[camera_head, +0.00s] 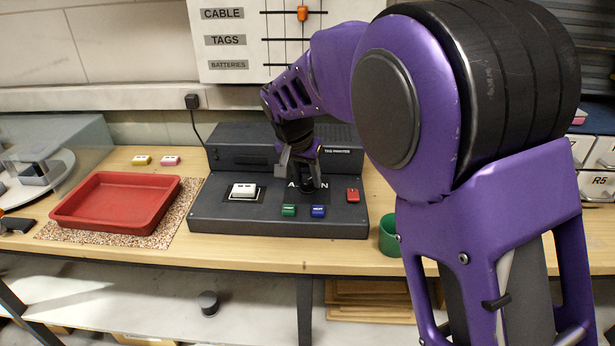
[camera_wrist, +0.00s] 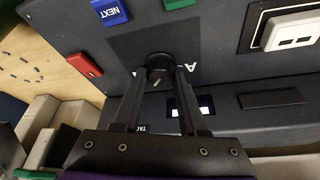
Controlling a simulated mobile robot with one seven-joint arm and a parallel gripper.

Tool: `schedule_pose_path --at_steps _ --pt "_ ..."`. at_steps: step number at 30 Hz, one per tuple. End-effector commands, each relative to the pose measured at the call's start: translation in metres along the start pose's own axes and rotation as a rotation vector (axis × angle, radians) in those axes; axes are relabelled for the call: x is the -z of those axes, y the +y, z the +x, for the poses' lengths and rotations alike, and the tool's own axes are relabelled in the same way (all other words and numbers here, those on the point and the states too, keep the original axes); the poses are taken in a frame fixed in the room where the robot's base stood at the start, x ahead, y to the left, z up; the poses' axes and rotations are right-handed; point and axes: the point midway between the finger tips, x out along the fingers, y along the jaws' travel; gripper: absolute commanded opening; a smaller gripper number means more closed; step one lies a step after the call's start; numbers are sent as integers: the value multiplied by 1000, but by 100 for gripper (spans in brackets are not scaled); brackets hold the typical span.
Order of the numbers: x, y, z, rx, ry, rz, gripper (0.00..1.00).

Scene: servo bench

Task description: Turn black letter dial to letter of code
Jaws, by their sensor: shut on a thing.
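The black letter dial (camera_wrist: 160,66) sits on the dark front panel of the tag printer (camera_head: 228,214). In the wrist view its round top faces me, with a small light mark on it. My gripper (camera_wrist: 160,78) is shut on the dial, with one finger on either side. In the head view my gripper (camera_head: 302,172) reaches down onto the panel and mostly covers the dial. Letters beside the dial are partly hidden by my fingers, with an "A" readable. A small lit display (camera_wrist: 178,107) shows between my fingers, its text unreadable. I see no readable code.
A green button (camera_head: 289,210), a blue NEXT button (camera_head: 318,211) and a red switch (camera_head: 352,195) lie near the dial. A white block (camera_head: 243,190) sits in a slot to the left. A red tray (camera_head: 75,217) is farther left; a green cup (camera_head: 388,240) stands right.

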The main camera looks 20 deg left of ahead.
Motion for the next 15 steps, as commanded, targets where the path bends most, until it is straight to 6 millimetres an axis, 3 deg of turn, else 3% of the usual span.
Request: schedule_pose_path --at_steps 15 --pt "0 -3 0 -140 -1 335 0"
